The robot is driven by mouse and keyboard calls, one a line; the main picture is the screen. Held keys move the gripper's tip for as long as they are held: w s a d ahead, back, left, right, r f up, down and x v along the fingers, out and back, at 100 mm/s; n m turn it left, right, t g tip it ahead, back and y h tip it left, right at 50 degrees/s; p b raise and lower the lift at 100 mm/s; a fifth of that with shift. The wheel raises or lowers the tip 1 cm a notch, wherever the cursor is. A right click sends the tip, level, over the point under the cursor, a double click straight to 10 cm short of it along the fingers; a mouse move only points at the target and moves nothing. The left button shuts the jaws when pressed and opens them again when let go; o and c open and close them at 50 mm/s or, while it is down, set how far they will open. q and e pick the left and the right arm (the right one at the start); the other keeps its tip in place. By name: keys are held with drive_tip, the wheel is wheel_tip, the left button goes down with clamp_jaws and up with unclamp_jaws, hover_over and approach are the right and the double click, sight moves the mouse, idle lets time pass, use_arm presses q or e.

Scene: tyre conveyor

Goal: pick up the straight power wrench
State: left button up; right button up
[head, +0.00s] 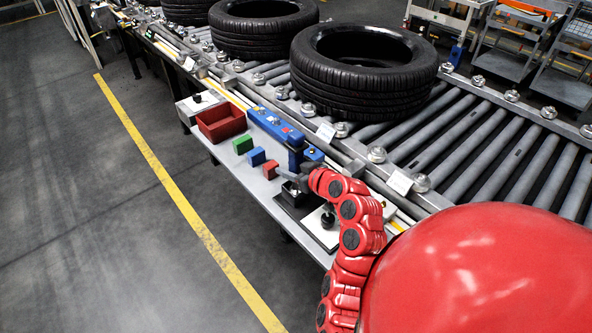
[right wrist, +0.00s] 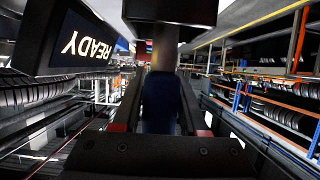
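An upright blue power wrench (head: 295,154) stands over a dark base plate on the grey side table. My right gripper (head: 291,179) is at its lower part. In the right wrist view, the blue wrench body (right wrist: 160,103) is upright between the two dark and red fingers of my right gripper (right wrist: 162,112). Whether the fingers press on it or leave a small gap cannot be told. My left gripper is not in view.
The side table (head: 262,193) holds a red bin (head: 221,122), a green block (head: 242,144), blue and red blocks, and a long blue unit (head: 268,124). Behind is the roller conveyor (head: 481,150) with several tyres (head: 362,75). A READY screen (right wrist: 84,42) hangs close in the wrist view.

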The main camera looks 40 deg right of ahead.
sight(289, 140)
clamp_jaws()
wheel_tip(289, 140, up, 10)
drive_tip(key=shift+r+b, duration=0.1)
drive_tip(key=shift+b, duration=0.7)
